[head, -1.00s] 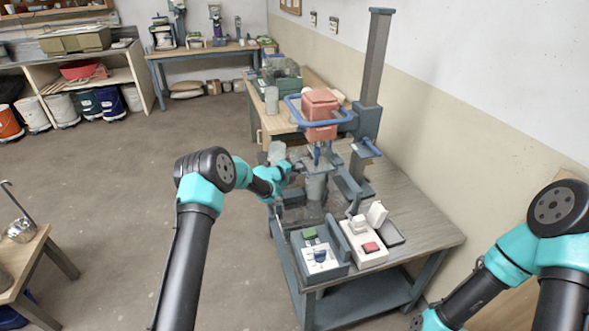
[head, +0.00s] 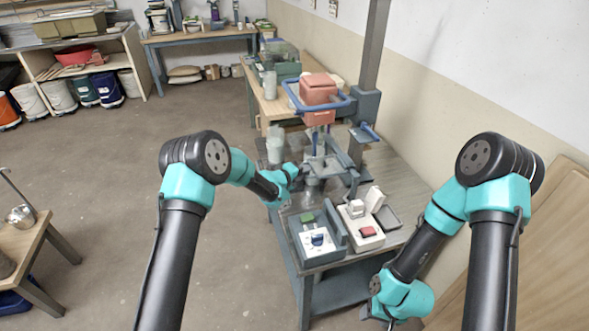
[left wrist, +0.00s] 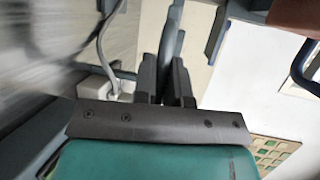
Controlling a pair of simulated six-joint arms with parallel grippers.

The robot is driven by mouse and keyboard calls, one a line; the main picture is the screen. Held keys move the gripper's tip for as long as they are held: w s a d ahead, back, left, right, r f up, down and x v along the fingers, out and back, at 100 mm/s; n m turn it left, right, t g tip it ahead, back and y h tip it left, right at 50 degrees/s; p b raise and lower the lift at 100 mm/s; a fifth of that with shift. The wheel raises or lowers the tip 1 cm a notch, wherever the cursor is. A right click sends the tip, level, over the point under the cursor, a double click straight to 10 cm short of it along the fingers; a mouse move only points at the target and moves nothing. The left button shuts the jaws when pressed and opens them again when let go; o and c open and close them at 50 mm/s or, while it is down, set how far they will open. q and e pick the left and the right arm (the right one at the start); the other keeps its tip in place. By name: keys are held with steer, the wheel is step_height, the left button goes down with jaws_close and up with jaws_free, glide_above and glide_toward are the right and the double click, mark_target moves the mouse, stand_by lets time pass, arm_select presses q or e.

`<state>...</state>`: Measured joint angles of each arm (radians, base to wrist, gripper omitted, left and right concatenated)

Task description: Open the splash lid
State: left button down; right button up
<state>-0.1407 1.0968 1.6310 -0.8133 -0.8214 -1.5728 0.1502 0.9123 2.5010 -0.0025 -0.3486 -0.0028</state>
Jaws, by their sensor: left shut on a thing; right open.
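The mixing stand has a red motor head (head: 319,90) with a blue handle around it. Below it a grey flat part (head: 327,168) juts out over the bucket area. I cannot clearly pick out the splash lid; a translucent piece (head: 275,145) stands left of the stand. My left gripper (head: 299,171) is at the stand's left side, below the motor head. In the left wrist view its dark fingers (left wrist: 165,88) are shut on a narrow grey-blue bar (left wrist: 166,45), possibly the lid's handle.
A wooden table (head: 33,245) with a ladle is at far left. The floor between is clear.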

arm_select(q)
steer(key=c, duration=1.2)
jaws_free()
steer(key=shift+a, duration=0.1)
steer(key=v, duration=1.7)
steer(key=shift+a, duration=0.15)
